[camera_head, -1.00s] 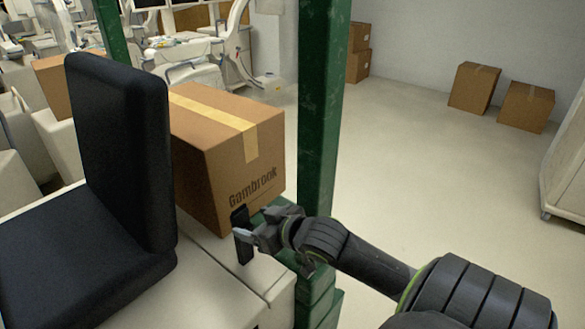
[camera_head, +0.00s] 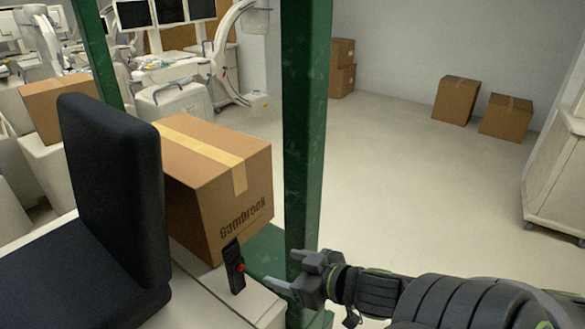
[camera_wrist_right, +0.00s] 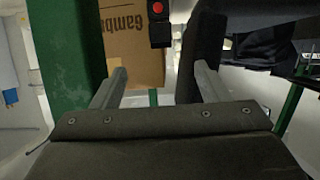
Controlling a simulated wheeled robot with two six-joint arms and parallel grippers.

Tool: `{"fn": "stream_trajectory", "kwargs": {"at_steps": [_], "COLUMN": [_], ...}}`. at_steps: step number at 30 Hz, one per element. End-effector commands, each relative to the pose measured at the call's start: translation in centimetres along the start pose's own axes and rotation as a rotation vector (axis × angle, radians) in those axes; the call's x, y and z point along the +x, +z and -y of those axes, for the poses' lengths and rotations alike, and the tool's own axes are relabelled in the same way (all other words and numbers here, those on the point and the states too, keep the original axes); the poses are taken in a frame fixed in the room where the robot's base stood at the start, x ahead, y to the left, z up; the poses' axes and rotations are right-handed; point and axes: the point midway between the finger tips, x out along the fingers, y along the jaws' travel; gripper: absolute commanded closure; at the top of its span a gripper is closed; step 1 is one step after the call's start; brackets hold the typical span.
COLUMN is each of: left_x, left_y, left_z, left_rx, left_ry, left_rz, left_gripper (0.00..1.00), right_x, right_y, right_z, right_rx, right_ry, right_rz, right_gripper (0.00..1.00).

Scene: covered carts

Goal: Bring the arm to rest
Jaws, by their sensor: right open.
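My right gripper (camera_head: 298,277) is open and empty in the head view, in front of the green post, to the right of a black switch box with a red button (camera_head: 236,268). A gap shows between the gripper and the box. In the right wrist view the two fingers of my right gripper (camera_wrist_right: 160,82) stand apart, with the switch box (camera_wrist_right: 158,22) beyond them near the top. My left gripper is in neither view.
A green post (camera_head: 306,130) stands close behind my right gripper. A cardboard box marked Gambrook (camera_head: 205,195) sits behind the switch box. A black seat (camera_head: 115,190) is at left. Open floor (camera_head: 400,190) lies to the right; two boxes stand by the wall.

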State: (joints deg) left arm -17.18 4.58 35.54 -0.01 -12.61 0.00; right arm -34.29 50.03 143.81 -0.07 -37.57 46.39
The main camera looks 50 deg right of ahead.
Motion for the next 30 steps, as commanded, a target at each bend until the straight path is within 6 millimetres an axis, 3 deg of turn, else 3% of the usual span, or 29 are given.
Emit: {"fn": "stream_trajectory", "kwargs": {"at_steps": [6,25,30], "left_x": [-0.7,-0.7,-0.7], "left_y": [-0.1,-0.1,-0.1], "left_z": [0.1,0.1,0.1], "left_rx": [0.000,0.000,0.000], "left_ry": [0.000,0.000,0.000], "left_rz": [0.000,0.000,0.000], "left_gripper": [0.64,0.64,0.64], "right_x": [-0.9,-0.8,-0.8], "right_y": [0.0,0.1,1.9], "right_z": [0.0,0.0,-0.9], "right_rx": [0.001,0.001,0.001], "right_ry": [-0.001,0.004,0.090], "right_rz": [0.001,0.003,0.057], "right_gripper": [0.32,0.32,0.32]}}
